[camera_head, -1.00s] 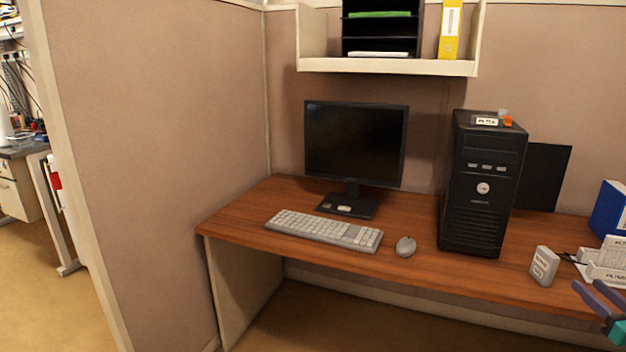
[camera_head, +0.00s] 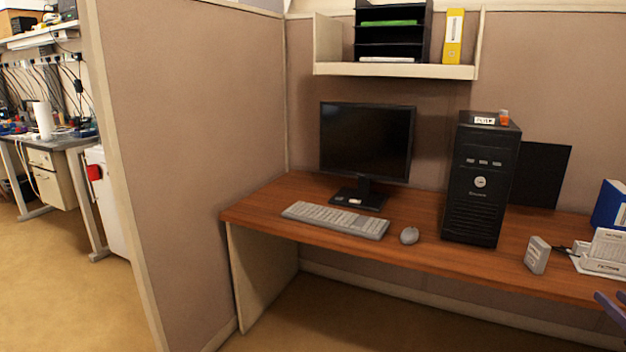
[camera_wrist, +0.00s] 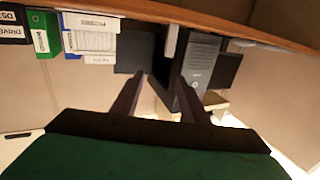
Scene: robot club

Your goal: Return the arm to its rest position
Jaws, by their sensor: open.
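My gripper (camera_wrist: 160,88) shows in the wrist view with its two dark fingers apart and nothing between them. The wrist picture is upside down, with the desk edge along its top. In the head view only a small part of my gripper (camera_head: 608,306) shows at the right edge, in front of the desk (camera_head: 330,245). The fingers appear apart from the desk and its things. The black computer tower (camera_head: 482,185) stands on the desk; in the wrist view the tower (camera_wrist: 202,65) lies beyond the fingers.
On the desk are a monitor (camera_head: 366,143), keyboard (camera_head: 335,219), mouse (camera_head: 409,235), small grey box (camera_head: 537,254), white card holder (camera_head: 606,252) and blue binder (camera_head: 610,206). A partition (camera_head: 190,150) stands at left. A shelf (camera_head: 395,70) hangs above. Open floor (camera_head: 70,280) lies at far left.

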